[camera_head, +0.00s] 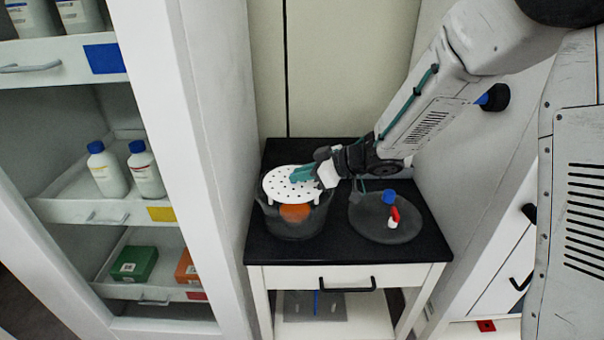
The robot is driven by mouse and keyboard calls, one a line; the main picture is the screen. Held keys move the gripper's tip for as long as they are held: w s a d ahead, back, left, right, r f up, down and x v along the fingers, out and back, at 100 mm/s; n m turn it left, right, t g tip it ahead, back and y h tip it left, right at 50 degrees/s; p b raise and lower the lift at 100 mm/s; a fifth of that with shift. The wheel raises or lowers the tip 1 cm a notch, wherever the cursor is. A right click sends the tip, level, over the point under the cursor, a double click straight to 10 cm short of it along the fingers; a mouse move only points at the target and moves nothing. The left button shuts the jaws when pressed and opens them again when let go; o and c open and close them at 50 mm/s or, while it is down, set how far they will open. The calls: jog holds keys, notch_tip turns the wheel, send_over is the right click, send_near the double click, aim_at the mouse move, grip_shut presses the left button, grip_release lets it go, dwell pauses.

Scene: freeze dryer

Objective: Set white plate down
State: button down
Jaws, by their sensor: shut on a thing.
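The white plate (276,189) is round with small dark holes and looks roughly level. My gripper (306,173) is shut on the plate's right part, reaching in from the right. The plate is at the mouth of a dark round vessel (290,222) on the black-topped cabinet. It covers much of the opening, and an orange patch (295,212) shows below its front edge. I cannot tell whether the plate touches the vessel's rim.
A dark round lid (372,229) with a blue knob (390,197) and a red-and-white valve (394,216) lies right of the vessel on the black top (340,258). A shelf unit with bottles (107,171) stands left. White walls flank the cabinet closely.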

jog(key=shift+f, duration=0.55)
jog(key=c, duration=1.4)
grip_release()
